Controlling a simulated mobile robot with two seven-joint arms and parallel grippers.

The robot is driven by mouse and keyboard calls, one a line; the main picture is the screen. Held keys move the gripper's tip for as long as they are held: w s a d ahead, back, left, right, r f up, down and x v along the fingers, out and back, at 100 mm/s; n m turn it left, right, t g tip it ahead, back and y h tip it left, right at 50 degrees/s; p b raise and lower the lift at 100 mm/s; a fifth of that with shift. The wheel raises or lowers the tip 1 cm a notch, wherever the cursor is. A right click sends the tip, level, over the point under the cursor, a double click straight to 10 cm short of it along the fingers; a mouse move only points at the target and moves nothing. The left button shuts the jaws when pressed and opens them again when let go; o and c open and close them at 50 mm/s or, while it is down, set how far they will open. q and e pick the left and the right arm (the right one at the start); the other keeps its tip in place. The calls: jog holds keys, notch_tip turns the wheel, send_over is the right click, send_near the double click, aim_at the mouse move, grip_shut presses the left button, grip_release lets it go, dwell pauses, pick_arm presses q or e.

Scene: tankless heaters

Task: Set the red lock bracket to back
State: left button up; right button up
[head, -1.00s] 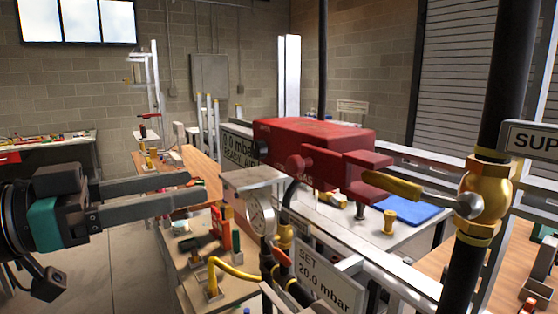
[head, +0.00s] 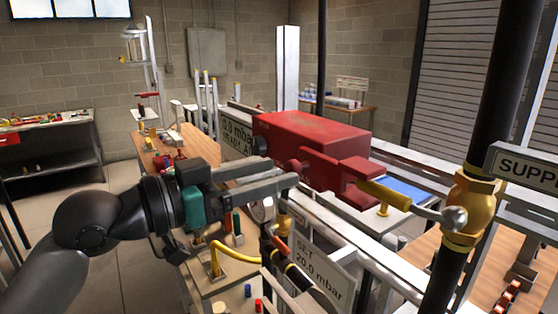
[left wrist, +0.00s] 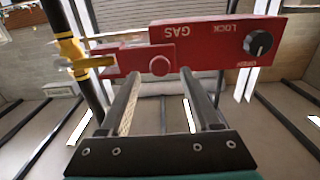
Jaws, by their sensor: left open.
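The red lock bracket (head: 352,168) is a forked piece on the front of the red gas box (head: 312,138). In the left wrist view the bracket (left wrist: 132,58) has a round red knob (left wrist: 160,65). Its forked end is at the yellow valve handle (head: 384,193); I cannot tell if they touch. My left gripper (head: 283,171) is open, its fingers pointing at the knob. In the left wrist view the knob lies between the fingertips (left wrist: 160,73), and contact is unclear. My right gripper is not in view.
A black dial (left wrist: 258,43) sits on the red panel marked GAS LOCK. A brass valve (head: 470,208) on a black pipe stands right of the bracket. A SET 20.0 mbar sign (head: 320,270) and a curved yellow pipe (head: 235,252) are below. Floor shows at left.

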pick_arm(q)
jog(key=shift+x, duration=1.05)
grip_shut()
dwell(0.8)
